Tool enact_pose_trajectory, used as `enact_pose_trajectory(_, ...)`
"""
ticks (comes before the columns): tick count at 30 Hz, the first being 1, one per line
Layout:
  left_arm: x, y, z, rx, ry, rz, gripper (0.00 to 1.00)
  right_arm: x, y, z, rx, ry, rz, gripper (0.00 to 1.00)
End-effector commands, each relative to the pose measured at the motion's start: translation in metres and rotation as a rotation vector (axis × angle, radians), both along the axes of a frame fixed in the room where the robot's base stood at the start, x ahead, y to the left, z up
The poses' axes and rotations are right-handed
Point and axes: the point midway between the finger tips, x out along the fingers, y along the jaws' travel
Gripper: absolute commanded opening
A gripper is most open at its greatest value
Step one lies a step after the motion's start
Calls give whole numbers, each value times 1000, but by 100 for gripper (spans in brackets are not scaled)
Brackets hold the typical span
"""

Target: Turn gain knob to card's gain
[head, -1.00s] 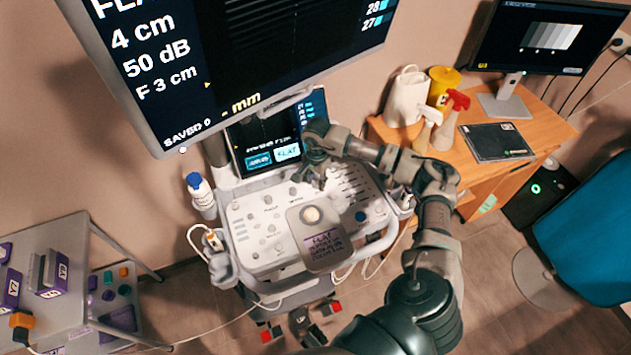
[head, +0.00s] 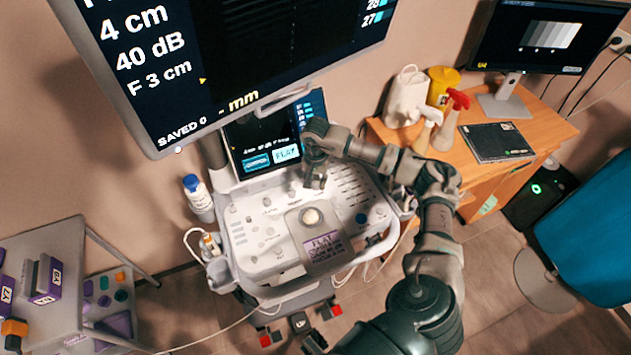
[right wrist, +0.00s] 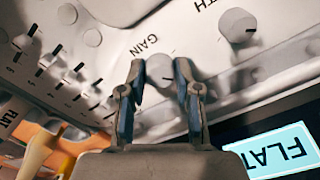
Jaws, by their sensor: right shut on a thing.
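The gain knob (right wrist: 159,70) is a pale round knob beside the printed word GAIN on the scanner console (head: 258,265). My right gripper (head: 314,186) points down at the console's upper middle, with its fingers closed on the two sides of the knob. In the head view the gripper hides the knob. The card (head: 323,247), with dark handwriting starting with FLAT, lies at the console's front; its smaller lines are too small to read. The big monitor (head: 250,60) reads 4 cm, 40 dB and F 3 cm. My left gripper is not in view.
Another knob (right wrist: 237,24) and a row of sliders (right wrist: 50,60) are close to my right gripper. The small touch screen (head: 262,140) stands just behind it. A bottle (head: 198,195) is at the console's left. A wooden desk (head: 475,185) is to the right.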

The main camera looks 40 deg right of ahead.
Motion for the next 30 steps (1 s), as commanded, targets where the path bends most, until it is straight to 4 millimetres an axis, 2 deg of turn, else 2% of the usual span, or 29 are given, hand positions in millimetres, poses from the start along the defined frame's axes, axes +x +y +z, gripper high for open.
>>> enact_pose_trajectory(6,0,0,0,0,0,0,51,1,-1,1,-2,-4,-3,0)
enact_pose_trajectory(7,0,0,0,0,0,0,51,1,-1,1,-2,-4,-3,40)
enact_pose_trajectory(9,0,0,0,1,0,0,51,1,-1,1,-1,-3,-3,57)
enact_pose_trajectory(20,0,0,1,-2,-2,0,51,0,0,5,-2,-4,-3,58)
enact_pose_trajectory(23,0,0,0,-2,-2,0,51,1,0,16,-3,-5,-3,58)
enact_pose_trajectory(30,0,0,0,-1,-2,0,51,2,0,69,-1,-7,-3,58)
